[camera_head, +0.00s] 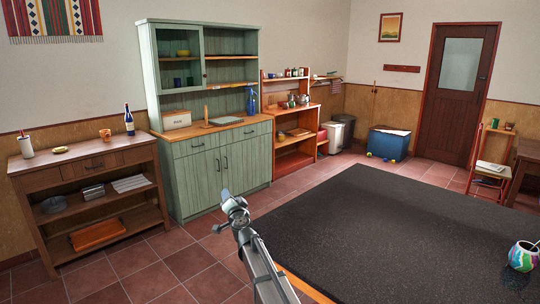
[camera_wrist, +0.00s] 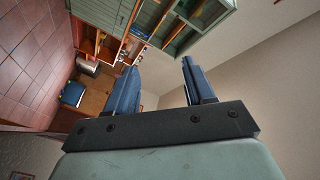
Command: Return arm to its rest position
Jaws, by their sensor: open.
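My arm reaches up from the bottom middle of the head view, beside the left edge of the black-topped table (camera_head: 380,230). The gripper end (camera_head: 228,200) is at the tip of the arm, in front of the green cabinet as seen from the head. In the wrist view my gripper (camera_wrist: 158,80) shows two blue fingers spread well apart. Nothing is between the fingers. The wrist view is tilted, with the room turned on its side.
A green cabinet (camera_head: 222,170) and a wooden shelf table (camera_head: 85,175) with a bottle (camera_head: 129,120) stand along the left wall. A colourful cup (camera_head: 522,256) stands at the black top's right edge. The rest of the black top is bare. Tiled floor (camera_head: 150,268) lies left of it.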

